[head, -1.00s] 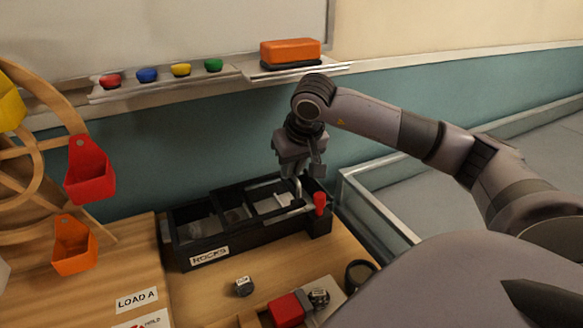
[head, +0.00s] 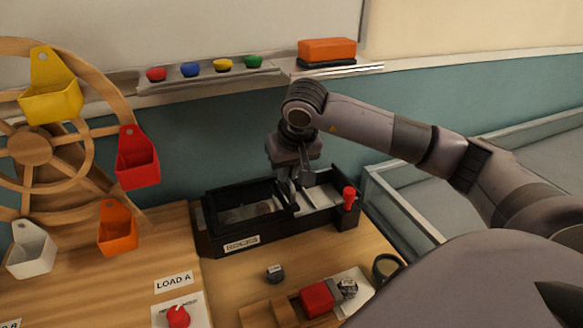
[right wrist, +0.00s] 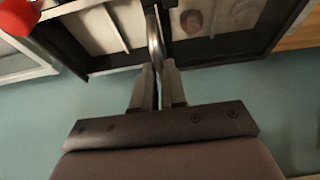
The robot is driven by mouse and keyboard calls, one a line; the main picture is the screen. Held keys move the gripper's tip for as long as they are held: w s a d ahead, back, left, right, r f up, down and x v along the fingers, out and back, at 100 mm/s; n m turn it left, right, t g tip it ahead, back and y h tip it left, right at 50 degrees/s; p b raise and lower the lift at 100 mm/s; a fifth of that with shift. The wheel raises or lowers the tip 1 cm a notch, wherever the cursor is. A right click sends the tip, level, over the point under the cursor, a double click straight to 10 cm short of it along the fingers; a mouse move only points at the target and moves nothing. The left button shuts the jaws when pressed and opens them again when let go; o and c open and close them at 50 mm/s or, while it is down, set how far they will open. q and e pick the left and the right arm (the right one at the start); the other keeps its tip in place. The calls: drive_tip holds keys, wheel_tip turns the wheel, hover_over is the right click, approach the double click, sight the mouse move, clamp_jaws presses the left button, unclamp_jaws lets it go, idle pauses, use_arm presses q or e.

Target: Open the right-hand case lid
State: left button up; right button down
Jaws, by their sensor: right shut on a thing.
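The black case (head: 290,232) labelled ROCKS stands on the wooden table against the teal wall. Its dark-framed lid (head: 250,187) with a see-through pane lies over the left part. The right part shows a pale, uncovered compartment (head: 318,195). My right gripper (head: 291,190) points down over the case's middle, shut on the lid's metal handle. In the right wrist view the curved handle (right wrist: 154,38) stands between the fingertips (right wrist: 158,72). The fingers partly hide the handle in the head view. My left gripper is not in view.
A red knob (head: 349,195) stands at the case's right end. A wooden wheel with coloured buckets (head: 137,158) stands left. A glass-sided enclosure (head: 410,215) is right.

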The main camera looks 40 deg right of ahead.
drive_tip(key=c, duration=1.2)
unclamp_jaws()
drive_tip(key=v, duration=0.7)
drive_tip(key=shift+r, duration=0.1)
drive_tip(key=shift+s, duration=0.1)
